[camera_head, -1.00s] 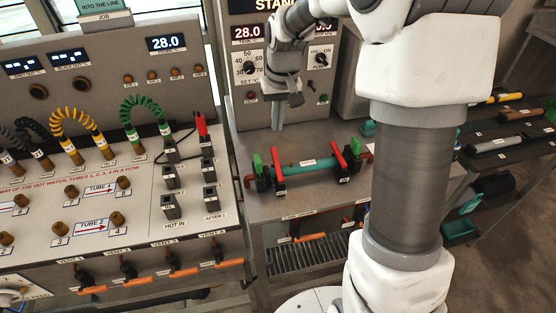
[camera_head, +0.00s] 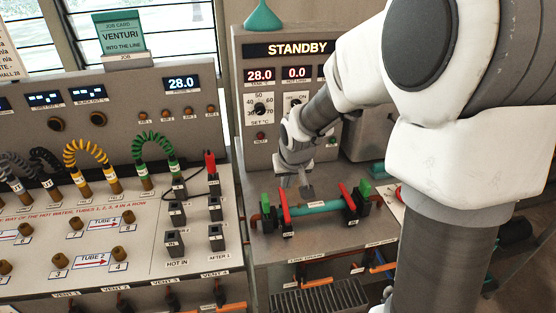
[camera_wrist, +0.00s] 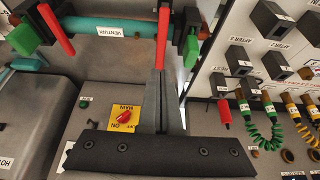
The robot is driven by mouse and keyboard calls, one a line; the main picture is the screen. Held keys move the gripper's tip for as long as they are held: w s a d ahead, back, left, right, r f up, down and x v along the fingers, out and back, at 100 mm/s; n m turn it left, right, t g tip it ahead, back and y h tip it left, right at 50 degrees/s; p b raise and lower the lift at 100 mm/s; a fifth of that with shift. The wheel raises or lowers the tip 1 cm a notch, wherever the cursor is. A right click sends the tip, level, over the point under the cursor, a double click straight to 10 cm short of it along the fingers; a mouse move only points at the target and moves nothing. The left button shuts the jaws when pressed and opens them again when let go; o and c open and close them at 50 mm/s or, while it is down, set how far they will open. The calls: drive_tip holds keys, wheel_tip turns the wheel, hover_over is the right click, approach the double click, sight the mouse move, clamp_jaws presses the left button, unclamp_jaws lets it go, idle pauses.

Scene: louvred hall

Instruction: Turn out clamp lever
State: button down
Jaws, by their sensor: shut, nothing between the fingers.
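A teal tube labelled VENTURI (camera_head: 317,207) lies across the bench between two dark clamps. A red lever stands at its left end (camera_head: 284,206) and another at its right end (camera_head: 347,198), each beside a green piece. In the wrist view the left-end lever (camera_wrist: 163,35) appears just beyond my fingertips, and the right-end lever (camera_wrist: 57,32) is at upper left. My gripper (camera_head: 306,191) is shut and empty, just behind the tube; its fingers (camera_wrist: 162,80) also show in the wrist view. I cannot tell whether they touch the lever.
A panel reading STANDBY (camera_head: 300,49) rises behind the bench. To the left is a sloped board with coiled hoses (camera_head: 152,147) and black sockets (camera_head: 177,213). A grated drain (camera_head: 318,297) is in front.

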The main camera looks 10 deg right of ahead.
sight(282, 192)
drive_tip(key=x, duration=0.6)
drive_tip(key=shift+f, duration=0.15)
drive_tip(key=shift+w+g+p, duration=0.3)
drive_tip(key=shift+g+p, duration=0.1)
drive_tip(key=shift+p, duration=0.35)
drive_tip(key=shift+w+f+g+p, duration=0.5)
drive_tip(key=shift+g+p, duration=0.3)
drive_tip(key=shift+p, duration=0.35)
drive_tip(key=shift+w+f, duration=0.2)
drive_tip(key=shift+w+f+g+b, duration=0.35)
drive_tip(key=shift+f+b, duration=0.15)
drive_tip(key=shift+f, duration=0.1)
drive_tip(key=shift+s+r, duration=0.15)
drive_tip(key=shift+r, duration=0.05)
